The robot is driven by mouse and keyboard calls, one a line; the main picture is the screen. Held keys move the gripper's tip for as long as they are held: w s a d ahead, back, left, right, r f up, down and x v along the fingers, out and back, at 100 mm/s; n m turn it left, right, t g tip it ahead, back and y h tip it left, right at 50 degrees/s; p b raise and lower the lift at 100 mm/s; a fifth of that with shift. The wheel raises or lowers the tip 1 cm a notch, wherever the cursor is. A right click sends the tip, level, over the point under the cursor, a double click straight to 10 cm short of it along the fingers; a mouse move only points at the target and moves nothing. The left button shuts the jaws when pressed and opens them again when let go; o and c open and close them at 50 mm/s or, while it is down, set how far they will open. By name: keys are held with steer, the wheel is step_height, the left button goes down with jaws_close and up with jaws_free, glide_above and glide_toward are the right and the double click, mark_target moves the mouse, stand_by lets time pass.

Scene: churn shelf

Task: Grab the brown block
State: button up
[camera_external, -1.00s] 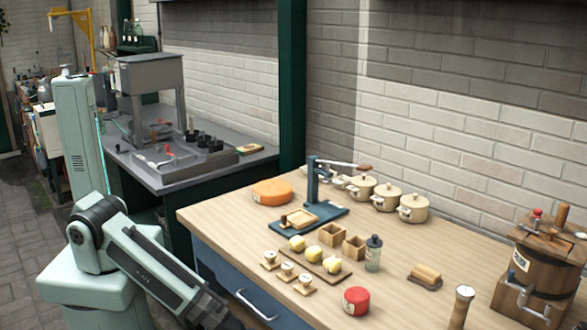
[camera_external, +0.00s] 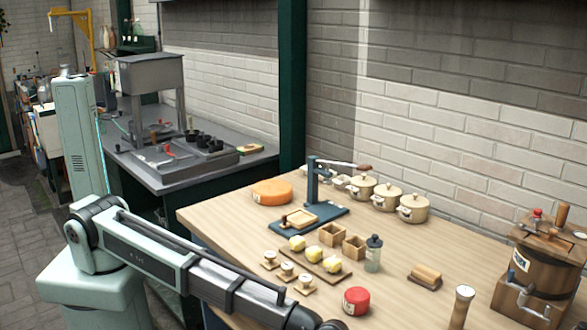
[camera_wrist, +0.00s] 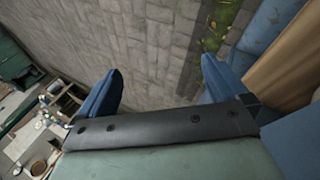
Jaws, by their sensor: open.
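A small brown wooden block (camera_external: 426,273) lies on a thin base on the wooden table, right of the grey-lidded bottle. Two open-topped wooden boxes (camera_external: 332,235) stand near the table's middle. My arm reaches along the table's front edge in the external view, and its end is cut off at the bottom of that picture. In the wrist view my gripper (camera_wrist: 160,88) has two blue fingers spread wide with nothing between them. It faces the stone floor and a blue cabinet side, and the block does not show there.
On the table (camera_external: 225,213) are yellow lumps on a board (camera_external: 318,262), a red round tin (camera_external: 356,300), a bottle (camera_external: 373,253), a blue press (camera_external: 313,190), an orange wheel (camera_external: 272,191), cream pots (camera_external: 388,197) and a wooden churn (camera_external: 540,265). A pepper-mill-like piece (camera_external: 461,306) stands front right.

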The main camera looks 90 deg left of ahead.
steer(key=w+d+r+n+t, duration=0.2)
steer(key=w+d+r, duration=0.1)
steer(key=w+r, duration=0.75)
steer(key=w+d+r+n+t+h, duration=0.1)
steer(key=w+d+r+n+t, duration=0.15)
steer(key=w+r, duration=0.8)
steer(key=w+d+r+n+t, duration=0.15)
steer(key=w+d+r, duration=0.3)
steer(key=r, duration=1.05)
steer(key=n+g+y, duration=0.5)
steer(key=n+y, duration=0.2)
steer(key=n, duration=0.2)
glide_above(427, 271)
steer(key=f, duration=1.2)
steer(key=shift+s+a, duration=0.15)
steer(key=shift+s, duration=0.15)
steer(key=shift+w+f, duration=0.2)
steer(key=shift+f, duration=1.3)
steer(key=shift+w+f, duration=0.15)
steer(key=shift+f, duration=1.35)
